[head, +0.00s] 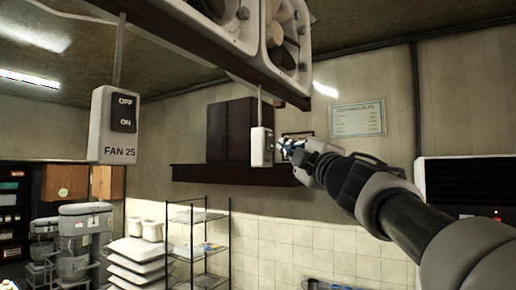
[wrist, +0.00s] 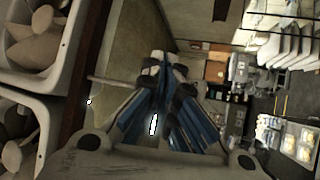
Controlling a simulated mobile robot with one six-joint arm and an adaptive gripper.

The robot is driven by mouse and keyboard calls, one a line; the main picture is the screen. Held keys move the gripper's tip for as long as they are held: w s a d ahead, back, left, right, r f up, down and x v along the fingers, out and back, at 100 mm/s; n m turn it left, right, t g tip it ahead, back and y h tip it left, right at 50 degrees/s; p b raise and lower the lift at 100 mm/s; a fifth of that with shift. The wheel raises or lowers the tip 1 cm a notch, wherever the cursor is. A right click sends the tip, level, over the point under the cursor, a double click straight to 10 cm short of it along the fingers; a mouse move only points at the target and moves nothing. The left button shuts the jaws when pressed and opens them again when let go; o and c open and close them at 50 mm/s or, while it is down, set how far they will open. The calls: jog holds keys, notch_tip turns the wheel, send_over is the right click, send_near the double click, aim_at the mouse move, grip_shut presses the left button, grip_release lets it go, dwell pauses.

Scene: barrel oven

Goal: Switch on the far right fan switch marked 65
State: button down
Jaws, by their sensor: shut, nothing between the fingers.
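A small white hanging switch box (head: 261,147) with a dark rocker is at the centre of the head view. Its label is too small to read, so I cannot confirm 65 or whether it is on. My gripper (head: 283,145) is shut and empty, just right of this box in the picture; I cannot tell whether it touches. In the wrist view the shut blue fingers (wrist: 164,62) meet at the tips, and a pale rod runs behind them; the box itself is not clear there.
Fans in white housings (head: 288,40) hang from a dark beam (head: 200,35) overhead, close to my arm. A dark wall shelf (head: 235,174) with a cabinet (head: 232,130) is behind the switch. A wire rack (head: 205,240) and mixers (head: 85,230) stand below left.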

jog(key=shift+a, duration=0.1)
dwell(0.7)
jog(key=shift+w+a, duration=0.3)
jog(key=shift+w+a, duration=0.15)
jog(key=shift+a, duration=0.1)
dwell(0.8)
jog(key=shift+d, duration=0.15)
jog(key=shift+s+d, duration=0.5)
jog(key=shift+d, duration=0.05)
jog(key=s+d, duration=0.1)
jog(key=s+d+p, duration=0.1)
jog(key=d+p, duration=0.1)
jog(key=d, duration=0.1)
jog(key=shift+s+r, duration=0.35)
jog(key=shift+s, duration=0.05)
dwell(0.4)
